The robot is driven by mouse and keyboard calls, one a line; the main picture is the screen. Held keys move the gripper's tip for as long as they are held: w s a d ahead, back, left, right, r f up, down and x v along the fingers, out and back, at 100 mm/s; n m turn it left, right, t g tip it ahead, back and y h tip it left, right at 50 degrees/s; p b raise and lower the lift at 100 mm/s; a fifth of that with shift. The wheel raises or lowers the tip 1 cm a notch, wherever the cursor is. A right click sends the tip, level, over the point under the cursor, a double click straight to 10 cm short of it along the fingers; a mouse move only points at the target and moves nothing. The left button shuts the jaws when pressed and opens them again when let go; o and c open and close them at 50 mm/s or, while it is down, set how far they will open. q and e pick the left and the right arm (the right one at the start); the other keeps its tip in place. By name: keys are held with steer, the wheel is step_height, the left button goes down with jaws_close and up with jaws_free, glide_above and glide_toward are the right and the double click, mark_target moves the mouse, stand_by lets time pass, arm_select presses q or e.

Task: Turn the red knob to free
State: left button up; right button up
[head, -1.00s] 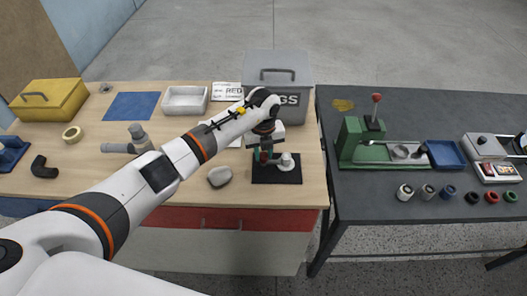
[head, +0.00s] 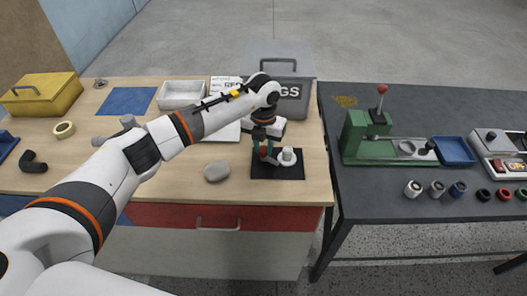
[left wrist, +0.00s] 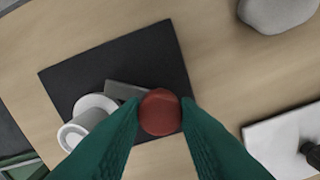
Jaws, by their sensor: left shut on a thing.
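The red knob (left wrist: 160,112) sits above a black square mat (left wrist: 60,78) in the left wrist view. A grey bar (left wrist: 124,90) shows beside the knob, and a pale round fitting (left wrist: 84,128) stands left of it. In the head view the mat (head: 293,171) lies on the wooden bench, with the fitting (head: 288,157) at the right. My left gripper (head: 263,152) reaches down there with green fingers. Its fingers are shut on the red knob, one on each side, in the left wrist view (left wrist: 160,106). My right gripper is out of view.
A grey lidded bin (head: 290,95) stands behind the mat. A grey stone (head: 217,171) lies left of it. A white tray (head: 182,94) and yellow box (head: 42,98) stand farther left. A dark table (head: 400,235) at the right holds a green press (head: 370,145).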

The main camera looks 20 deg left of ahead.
mark_target(263, 149)
arm_select(q)
steer(key=m+b, duration=0.5)
steer(key=shift+f+m, duration=0.15)
steer(key=shift+m, duration=0.15)
steer(key=m+b, duration=0.3)
steer(key=shift+w, duration=0.1)
steer(key=shift+r+m+b, duration=0.2)
steer(key=shift+m+b, duration=0.5)
steer(key=shift+m, duration=0.5)
steer(key=o, duration=1)
step_height(263, 149, up, 12)
steer(key=shift+r+b, duration=0.1)
steer(key=shift+b, duration=1)
